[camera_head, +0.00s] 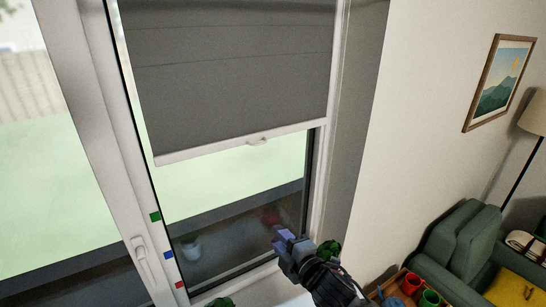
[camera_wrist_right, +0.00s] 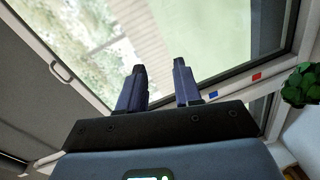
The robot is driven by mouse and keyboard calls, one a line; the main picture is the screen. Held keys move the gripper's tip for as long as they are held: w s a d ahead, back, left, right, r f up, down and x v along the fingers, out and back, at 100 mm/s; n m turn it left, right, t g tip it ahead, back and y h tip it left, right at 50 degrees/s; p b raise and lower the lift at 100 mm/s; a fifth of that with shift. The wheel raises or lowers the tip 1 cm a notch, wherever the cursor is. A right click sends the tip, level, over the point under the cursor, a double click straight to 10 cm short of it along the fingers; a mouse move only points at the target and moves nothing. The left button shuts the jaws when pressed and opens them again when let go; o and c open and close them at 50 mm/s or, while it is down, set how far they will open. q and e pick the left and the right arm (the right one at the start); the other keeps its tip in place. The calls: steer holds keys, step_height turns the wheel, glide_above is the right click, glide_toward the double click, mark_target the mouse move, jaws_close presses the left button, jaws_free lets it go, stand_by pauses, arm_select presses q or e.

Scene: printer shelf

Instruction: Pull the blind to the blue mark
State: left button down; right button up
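The grey blind (camera_head: 230,70) hangs in the window, with its pale bottom bar (camera_head: 215,147) above the green mark (camera_head: 155,217). A small handle (camera_head: 258,141) sits on the bar, and it also shows at the left of the right wrist view (camera_wrist_right: 60,70). The blue mark (camera_head: 168,255) is on the left window frame, between the green mark and the red mark (camera_head: 180,285). My right gripper (camera_head: 284,238) is below the bar, apart from the handle. Its two fingers are spread and empty in the right wrist view (camera_wrist_right: 158,72). My left gripper is not in view.
A white window latch (camera_head: 142,250) is on the frame at left. Green plants (camera_head: 328,250) stand near the sill beside my right arm. A green armchair (camera_head: 465,245) and a tray with red and green mugs (camera_head: 411,283) are at lower right.

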step_height(320, 180, up, 9)
steer(key=w+n+t+b, duration=0.1)
steer(key=w, duration=0.2)
steer(key=n+t+y, duration=0.1)
steer(key=t, duration=0.1)
glide_toward(260, 143)
steer(key=p+x, duration=0.2)
steer(key=x, duration=0.4)
steer(key=shift+w+a, duration=0.15)
steer(key=shift+w, duration=0.2)
steer(key=shift+p+x, duration=0.5)
steer(key=shift+x, duration=0.45)
steer(key=shift+f, duration=0.1)
steer(key=shift+c, duration=0.5)
jaws_close()
